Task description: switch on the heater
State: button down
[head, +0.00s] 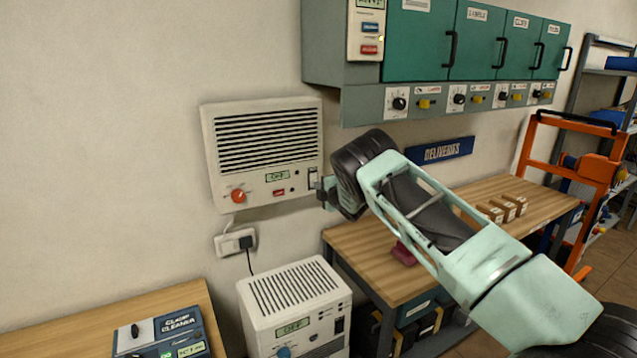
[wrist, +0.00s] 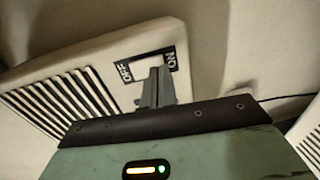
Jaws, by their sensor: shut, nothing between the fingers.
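A white wall unit with a slatted grille (head: 265,143), likely the heater, hangs left of my arm. It has an orange knob (head: 239,196), a small display (head: 277,176) that seems to read OFF, and a rocker switch (head: 312,178) at its right edge. In the wrist view the switch plate (wrist: 150,62) carries the words OFF and ON. My gripper (head: 322,192) is shut and empty, right by the switch. In the wrist view its fingers (wrist: 157,88) cover part of the switch, so contact and the rocker's position cannot be told.
A second white vented unit (head: 293,303) with a blue knob stands below. A socket with a plug (head: 236,241) is between them. Green cabinets (head: 420,45) with dials hang above right. A wooden bench (head: 350,240) stands behind my arm. A clamp cleaner box (head: 160,335) is lower left.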

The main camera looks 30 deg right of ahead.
jog(key=shift+w, duration=0.4)
jog(key=shift+f, duration=0.1)
jog(key=shift+w+b, duration=0.15)
jog(key=shift+b, duration=0.8)
jog(key=shift+f, duration=0.1)
